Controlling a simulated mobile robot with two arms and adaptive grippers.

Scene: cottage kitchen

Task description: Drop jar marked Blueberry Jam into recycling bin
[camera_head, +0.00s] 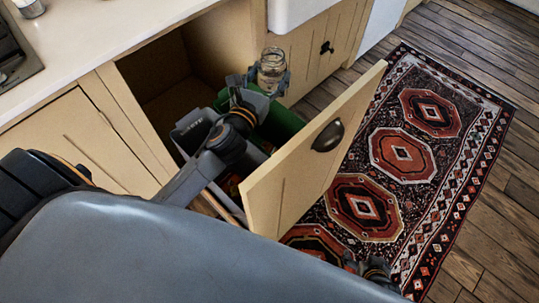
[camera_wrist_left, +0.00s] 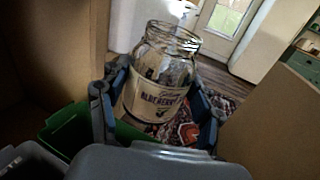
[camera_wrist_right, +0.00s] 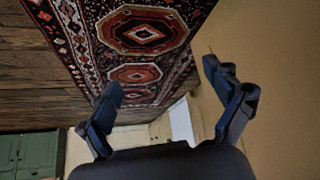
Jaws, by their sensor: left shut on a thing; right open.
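A clear glass jar (camera_head: 271,68) with a pale label is held by my left gripper (camera_head: 257,78). In the left wrist view the jar (camera_wrist_left: 160,82) is upright, slightly tilted, between both fingers, and its label reads "Blueberry". It looks open at the top and empty. The jar is above a green bin (camera_head: 280,125) inside the open cabinet pull-out; the green bin also shows in the left wrist view (camera_wrist_left: 65,130). A grey bin (camera_head: 192,130) stands beside it, partly hidden by my left arm. My right gripper (camera_wrist_right: 165,105) is open and empty, low by the rug.
The pull-out's cream front panel (camera_head: 310,165) with a dark handle stands out over the patterned rug (camera_head: 400,150). The white counter (camera_head: 90,45) lies above the cabinets at left. Wooden floor at the right is clear.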

